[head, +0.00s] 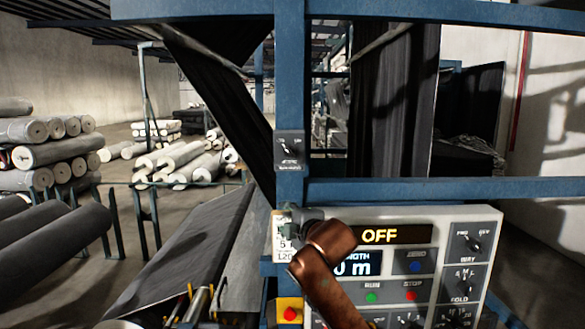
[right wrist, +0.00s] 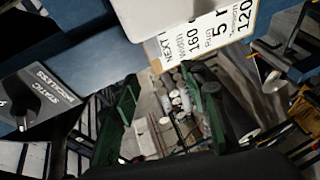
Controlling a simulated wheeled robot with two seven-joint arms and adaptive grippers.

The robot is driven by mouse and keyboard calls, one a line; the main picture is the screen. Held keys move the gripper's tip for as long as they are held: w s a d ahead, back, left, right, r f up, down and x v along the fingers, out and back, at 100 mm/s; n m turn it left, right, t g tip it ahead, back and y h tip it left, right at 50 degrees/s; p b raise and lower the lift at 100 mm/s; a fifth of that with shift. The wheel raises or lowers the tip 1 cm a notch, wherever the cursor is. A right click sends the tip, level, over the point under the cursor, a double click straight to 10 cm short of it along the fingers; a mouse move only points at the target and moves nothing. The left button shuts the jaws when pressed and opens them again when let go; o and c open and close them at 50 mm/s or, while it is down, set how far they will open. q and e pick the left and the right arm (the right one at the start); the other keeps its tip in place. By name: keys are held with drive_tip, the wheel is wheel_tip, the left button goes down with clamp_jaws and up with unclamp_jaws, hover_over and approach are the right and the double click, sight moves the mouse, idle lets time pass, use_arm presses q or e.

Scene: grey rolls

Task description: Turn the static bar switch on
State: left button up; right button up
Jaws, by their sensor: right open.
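The static bar switch is a small dark grey plate with a knob (head: 290,149), mounted on the blue upright post above the control panel. Its lettering is too small to read in the head view. In the right wrist view a dark plate with white lettering and a black knob (right wrist: 42,98) shows at the left, seemingly the same switch. My right gripper (head: 292,224) is below the switch, in front of the post and apart from the knob. Its green fingers (right wrist: 165,115) stand apart with nothing between them. My brown right arm hides part of the panel. My left gripper is not in view.
The control panel (head: 455,212) has an OFF display, buttons and knobs. A white label card (head: 281,247) hangs beside my right gripper. Blue beams (head: 450,189) cross above and below the switch's height. Stacked grey rolls (head: 62,152) lie far left.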

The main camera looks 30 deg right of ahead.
sight(292, 153)
drive_tip(key=s+d+r+n+t, duration=0.1)
drive_tip(key=s+r, duration=0.2)
drive_tip(key=r, duration=0.6)
drive_tip(key=s+d+r+t, duration=0.1)
drive_tip(key=s+r, duration=0.2)
drive_tip(key=r, duration=0.6)
drive_tip(key=w, duration=0.2)
drive_tip(key=w+p, duration=0.1)
drive_tip(key=w, duration=0.1)
drive_tip(key=w+d, duration=0.1)
drive_tip(key=w, duration=0.2)
drive_tip(key=shift+w+d+f+p, duration=0.1)
drive_tip(key=shift+f+p, duration=0.05)
drive_tip(key=shift+p, duration=0.2)
drive_tip(key=shift+c, duration=0.3)
clamp_jaws()
